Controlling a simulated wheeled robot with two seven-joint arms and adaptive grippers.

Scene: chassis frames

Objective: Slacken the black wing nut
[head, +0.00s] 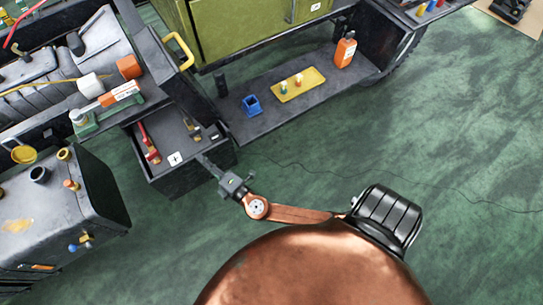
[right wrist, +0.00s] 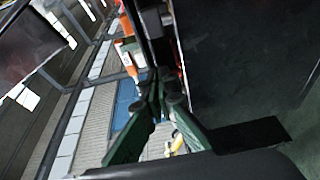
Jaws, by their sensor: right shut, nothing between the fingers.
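An open dark box (head: 185,180) sits at the vehicle's side, left of centre in the head view. Inside are a red handle-like piece (head: 148,140) and a plus-marked white label (head: 174,158). To their right is a small dark fitting (head: 193,131) that may be the black wing nut; its wings are too small to make out. My right gripper (head: 204,160) is at the box's right front, tips towards the inside, below the dark fitting in the picture. In the right wrist view its green fingers (right wrist: 160,78) are together and empty. My left gripper is out of view.
A dark shelf (head: 300,115) to the right holds a blue holder (head: 251,105), a yellow tray (head: 299,85) and an orange bottle (head: 344,50). A grey tank (head: 50,215) stands at the left. The green floor (head: 460,150) at right is clear.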

